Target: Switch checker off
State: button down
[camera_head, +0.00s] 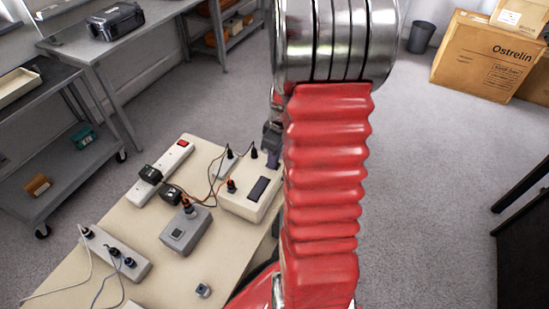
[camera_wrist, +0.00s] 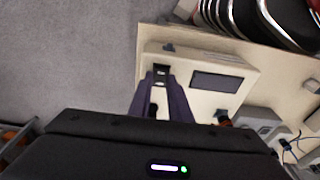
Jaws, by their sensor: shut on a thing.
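The checker looks to be the beige box (camera_head: 240,205) with a dark display, at the table's right edge in the head view. It also shows in the wrist view (camera_wrist: 222,65). A small dark switch (camera_wrist: 161,69) sits near its edge, left of the display (camera_wrist: 216,81). My gripper (camera_wrist: 161,77) is at this switch, its two purple fingertips shut on it. In the head view, my gripper (camera_head: 273,163) shows partly beside the box's far right side, and my red arm hides part of that area. The switch's on or off position cannot be told.
On the table (camera_head: 150,225) are a grey device (camera_head: 185,232), a power strip with a red switch (camera_head: 165,170), another strip (camera_head: 117,254), plugs and loose cables close to the checker. A small grey piece (camera_head: 203,290) lies in front. Shelves stand at the left; open floor lies right.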

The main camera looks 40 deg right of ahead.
jog(key=shift+a, duration=0.1)
jog(key=c, duration=1.6)
grip_release()
jog(key=shift+c, duration=0.2)
notch_tip(320, 180, up, 14)
jog(key=s, duration=0.1)
jog(key=shift+s+d+f, duration=0.2)
jog(key=shift+s+d, duration=0.15)
jog(key=shift+d, duration=0.05)
